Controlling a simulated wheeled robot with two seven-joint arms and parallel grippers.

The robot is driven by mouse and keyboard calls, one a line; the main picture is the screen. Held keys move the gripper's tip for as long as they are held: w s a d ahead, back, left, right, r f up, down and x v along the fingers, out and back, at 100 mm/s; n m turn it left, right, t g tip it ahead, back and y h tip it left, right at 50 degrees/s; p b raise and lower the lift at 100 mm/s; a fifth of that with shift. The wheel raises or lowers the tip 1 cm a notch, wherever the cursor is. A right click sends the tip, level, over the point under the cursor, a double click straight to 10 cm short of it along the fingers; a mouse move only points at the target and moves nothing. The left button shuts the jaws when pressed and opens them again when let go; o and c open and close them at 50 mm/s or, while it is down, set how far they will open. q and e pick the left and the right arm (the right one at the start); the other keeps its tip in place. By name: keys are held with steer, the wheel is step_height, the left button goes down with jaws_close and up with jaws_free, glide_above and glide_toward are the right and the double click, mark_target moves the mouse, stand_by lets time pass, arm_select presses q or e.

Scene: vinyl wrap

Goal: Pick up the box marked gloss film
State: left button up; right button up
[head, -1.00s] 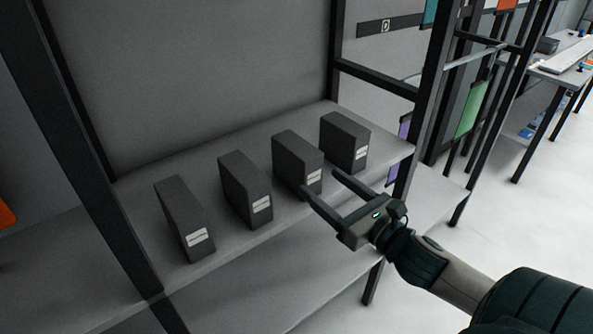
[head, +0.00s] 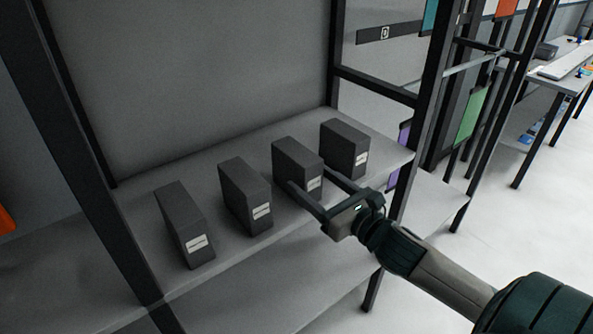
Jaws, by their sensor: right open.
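Several dark grey boxes with small white labels stand upright in a row on a grey shelf (head: 232,254). From the left they are the first box (head: 178,222), the second box (head: 243,190), the third box (head: 292,160) and the rightmost box (head: 340,145). The label print is too small to read, so I cannot tell which is marked gloss film. My right gripper (head: 308,178) is open, its fingers on either side of the third box's front end. I cannot tell whether they touch it. My left gripper is out of view.
A dark shelf post (head: 82,165) stands at left and a rack frame (head: 430,110) at right. A grey panel (head: 210,75) closes the back. Gaps separate the boxes. A table (head: 560,75) stands far right, with clear floor before it.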

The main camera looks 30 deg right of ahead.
mark_target(302, 154)
steer(key=w+p, duration=0.1)
steer(key=w, duration=0.2)
steer(key=shift+w+r+p, duration=0.1)
steer(key=shift+w+p, duration=0.3)
steer(key=shift+w, duration=0.5)
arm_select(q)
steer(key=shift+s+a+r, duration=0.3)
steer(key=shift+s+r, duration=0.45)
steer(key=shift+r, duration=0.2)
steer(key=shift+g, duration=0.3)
arm_select(e)
steer(key=shift+c, duration=0.3)
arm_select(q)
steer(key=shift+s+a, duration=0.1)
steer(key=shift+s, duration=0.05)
arm_select(e)
steer(key=c, duration=1.2)
steer(key=shift+c, duration=0.2)
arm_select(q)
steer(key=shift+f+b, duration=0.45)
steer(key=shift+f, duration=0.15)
arm_select(e)
steer(key=shift+r, duration=4.95)
